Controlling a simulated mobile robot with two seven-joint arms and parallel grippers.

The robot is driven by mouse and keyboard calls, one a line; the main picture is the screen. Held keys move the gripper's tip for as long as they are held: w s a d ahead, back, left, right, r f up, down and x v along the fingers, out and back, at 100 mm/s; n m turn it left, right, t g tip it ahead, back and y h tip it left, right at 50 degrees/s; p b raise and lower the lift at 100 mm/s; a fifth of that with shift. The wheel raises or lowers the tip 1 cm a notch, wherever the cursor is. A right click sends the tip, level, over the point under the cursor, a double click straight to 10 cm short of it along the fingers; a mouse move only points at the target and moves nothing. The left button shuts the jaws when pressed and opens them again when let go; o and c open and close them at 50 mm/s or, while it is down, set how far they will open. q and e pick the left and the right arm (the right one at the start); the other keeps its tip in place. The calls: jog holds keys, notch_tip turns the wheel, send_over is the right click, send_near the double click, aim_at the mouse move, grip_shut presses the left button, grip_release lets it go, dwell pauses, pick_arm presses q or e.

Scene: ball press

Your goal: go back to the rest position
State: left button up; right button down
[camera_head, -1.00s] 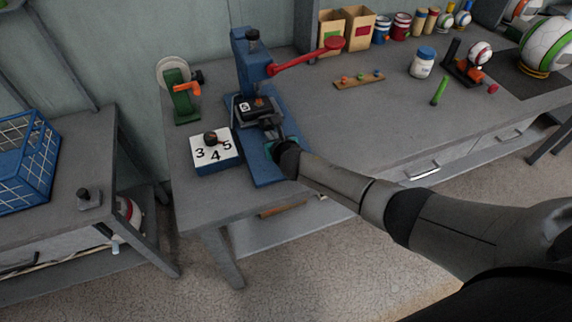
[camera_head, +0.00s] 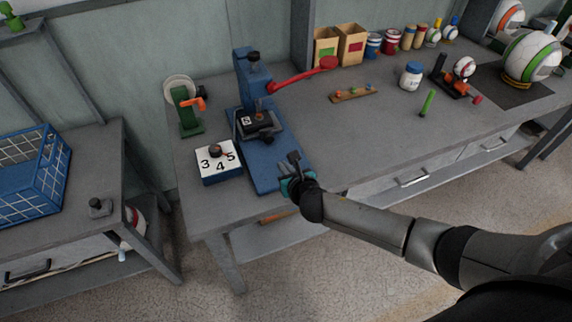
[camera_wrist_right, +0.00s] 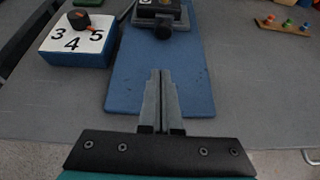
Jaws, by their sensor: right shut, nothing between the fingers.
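My right gripper (camera_head: 293,160) is over the front end of the blue press base (camera_head: 262,172), near the table's front edge. In the right wrist view its two fingers (camera_wrist_right: 161,80) are together with nothing between them, above the blue base plate (camera_wrist_right: 195,85). The blue press (camera_head: 250,80) stands upright with its red lever (camera_head: 300,74) reaching to the right. A dark block marked 5 (camera_head: 257,122) sits on the press. My left gripper is not in view.
A white-topped blue dial box (camera_head: 219,168) numbered 3, 4, 5 stands left of the press base. A green stand with an orange handle (camera_head: 189,112) is behind it. A blue crate (camera_head: 30,175) is on the left table. The table's middle (camera_head: 370,130) is clear.

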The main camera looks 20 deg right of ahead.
jog(key=shift+s+r, duration=0.3)
jog(key=shift+s, duration=0.45)
jog(key=shift+s+a, duration=0.1)
jog(key=s+a+r+m+g, duration=0.1)
jog(key=s+r+m+g, duration=0.25)
jog(key=s+m, duration=1.2)
jog(key=s+r+m+g, duration=0.3)
jog(key=s+m+g, duration=0.2)
jog(key=s+m, duration=1.05)
notch_tip(320, 180, down, 27)
jog(key=w+m+g+b, duration=0.1)
jog(key=m+g+b, duration=0.1)
jog(key=m+b, duration=0.15)
pick_arm(q)
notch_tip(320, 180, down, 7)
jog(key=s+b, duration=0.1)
jog(key=b, duration=0.2)
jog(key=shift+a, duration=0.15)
pick_arm(e)
jog(key=s+d+f, duration=0.2)
jog(key=s+f, duration=1.3)
jog(key=f, duration=0.1)
jog(key=shift+d+f+n+g, duration=0.3)
jog(key=shift+d+n+g, duration=0.05)
jog(key=shift+g, duration=0.1)
